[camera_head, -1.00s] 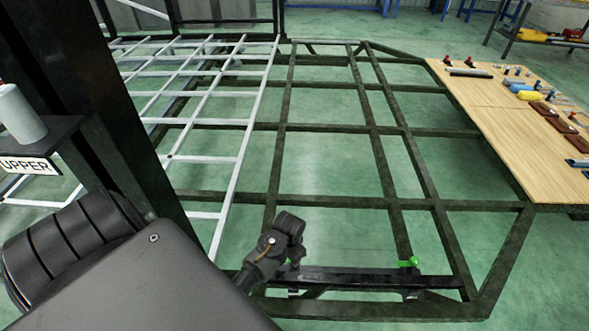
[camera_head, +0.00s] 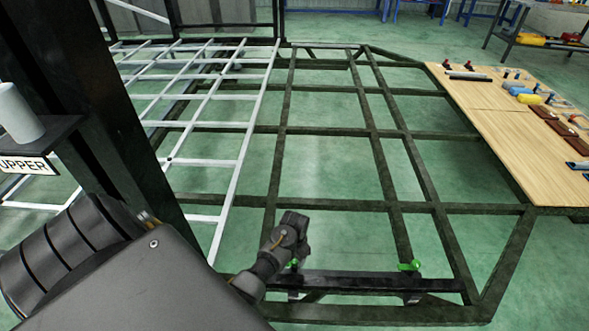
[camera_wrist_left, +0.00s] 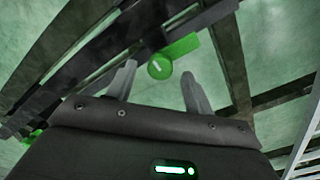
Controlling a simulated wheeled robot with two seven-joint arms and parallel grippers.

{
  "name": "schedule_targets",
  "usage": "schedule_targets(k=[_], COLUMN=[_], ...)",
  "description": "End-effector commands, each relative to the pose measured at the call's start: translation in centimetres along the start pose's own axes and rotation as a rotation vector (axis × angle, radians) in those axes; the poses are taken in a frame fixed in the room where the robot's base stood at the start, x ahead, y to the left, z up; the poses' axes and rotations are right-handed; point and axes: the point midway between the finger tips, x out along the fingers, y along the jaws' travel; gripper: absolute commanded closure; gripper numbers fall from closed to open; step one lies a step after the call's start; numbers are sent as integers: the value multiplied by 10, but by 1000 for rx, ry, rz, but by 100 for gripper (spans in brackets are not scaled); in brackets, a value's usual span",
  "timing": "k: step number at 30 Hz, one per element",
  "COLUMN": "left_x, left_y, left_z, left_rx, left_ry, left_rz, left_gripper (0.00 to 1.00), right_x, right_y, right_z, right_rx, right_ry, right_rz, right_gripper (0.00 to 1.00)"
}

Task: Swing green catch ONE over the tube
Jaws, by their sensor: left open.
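Two green catches sit at a dark tube (camera_head: 350,281) that lies across the near end of the chassis frame. One green catch (camera_head: 410,265) is right of centre on the tube. The other green catch (camera_head: 294,263) shows only in part, beneath my left gripper (camera_head: 295,247). In the left wrist view, my left gripper (camera_wrist_left: 158,74) is open, with its fingertips on either side of the near catch's round green end (camera_wrist_left: 160,66). Its green tab (camera_wrist_left: 182,46) points up and right. Contact cannot be told. I cannot tell which catch is ONE. My right gripper is out of view.
Dark chassis beams (camera_head: 282,160) form an open grid over the green floor. A white lattice (camera_head: 205,150) is on the left beside a dark post (camera_head: 130,120). A wooden table (camera_head: 500,130) with several parts stands on the right.

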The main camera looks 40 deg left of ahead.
Motion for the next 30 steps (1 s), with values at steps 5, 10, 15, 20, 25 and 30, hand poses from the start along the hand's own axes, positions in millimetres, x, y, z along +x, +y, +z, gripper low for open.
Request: schedule_targets(k=[5, 10, 15, 20, 25, 30], left_x=[16, 18, 18, 18, 18, 17], left_y=[0, 0, 0, 0, 0, 0], left_z=[0, 0, 0, 0, 0, 0], left_rx=[0, 0, 0, 0, 0, -8], left_ry=[-1, 2, 1, 1, 1, 0], left_rz=[1, -1, -1, 0, 0, 0], left_gripper=[48, 48, 49, 70, 92, 92], right_x=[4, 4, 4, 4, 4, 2], right_y=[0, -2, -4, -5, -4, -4], right_z=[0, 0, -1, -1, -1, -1], right_rx=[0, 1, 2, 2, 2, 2], right_ry=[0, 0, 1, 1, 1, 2], right_rz=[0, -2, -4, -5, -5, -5], right_gripper=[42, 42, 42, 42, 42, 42])
